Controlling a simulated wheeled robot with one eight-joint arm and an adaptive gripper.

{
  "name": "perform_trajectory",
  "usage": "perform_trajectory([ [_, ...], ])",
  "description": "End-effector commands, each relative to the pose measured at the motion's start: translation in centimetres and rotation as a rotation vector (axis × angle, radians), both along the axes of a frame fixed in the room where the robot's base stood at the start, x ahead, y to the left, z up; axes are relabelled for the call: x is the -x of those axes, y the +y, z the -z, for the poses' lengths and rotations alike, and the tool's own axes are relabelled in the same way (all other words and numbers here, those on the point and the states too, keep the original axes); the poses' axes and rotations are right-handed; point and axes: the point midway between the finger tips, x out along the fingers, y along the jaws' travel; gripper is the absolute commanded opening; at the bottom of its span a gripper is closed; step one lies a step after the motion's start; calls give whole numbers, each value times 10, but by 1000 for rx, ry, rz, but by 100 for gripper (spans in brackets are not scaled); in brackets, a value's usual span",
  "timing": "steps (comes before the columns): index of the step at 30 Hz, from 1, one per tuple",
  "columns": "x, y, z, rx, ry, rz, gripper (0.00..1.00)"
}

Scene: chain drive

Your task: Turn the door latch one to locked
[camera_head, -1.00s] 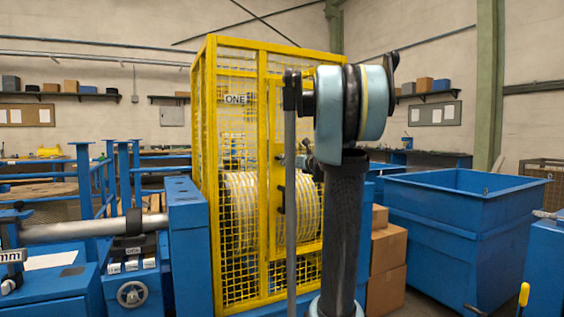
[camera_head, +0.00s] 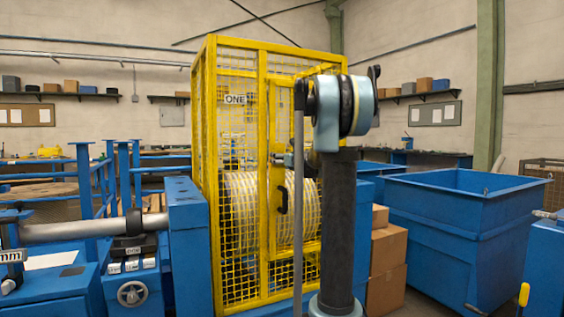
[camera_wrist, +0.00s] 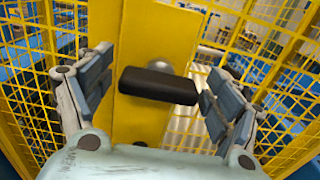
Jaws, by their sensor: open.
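The door latch is a black bar (camera_wrist: 158,85) on a round grey boss, set on a yellow plate (camera_wrist: 140,120) of the cage door. It lies nearly level across the wrist view, tilted slightly down to the right. My gripper (camera_wrist: 158,66) is open, with one grey padded finger on each side of the bar. Gaps show between the bar's ends and both fingers, and nothing is held. In the head view, my gripper (camera_head: 284,159) is at the door of the yellow cage marked ONE (camera_head: 235,99), partly hidden by my arm. The latch cannot be made out there.
Yellow mesh surrounds the plate. A blue cabinet (camera_head: 187,235) stands left, cardboard boxes (camera_head: 387,255) and a blue bin (camera_head: 450,235) right.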

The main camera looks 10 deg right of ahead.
Motion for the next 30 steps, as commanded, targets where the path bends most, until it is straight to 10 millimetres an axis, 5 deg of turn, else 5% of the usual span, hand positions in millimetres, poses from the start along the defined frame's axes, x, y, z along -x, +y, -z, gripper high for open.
perform_trajectory([
  [5, 0, 0, 0, 0, 0, 0, 83],
  [11, 0, 0, 0, 0, 0, 0, 39],
  [30, 0, 0, 0, 175, -57, 0, 39],
])
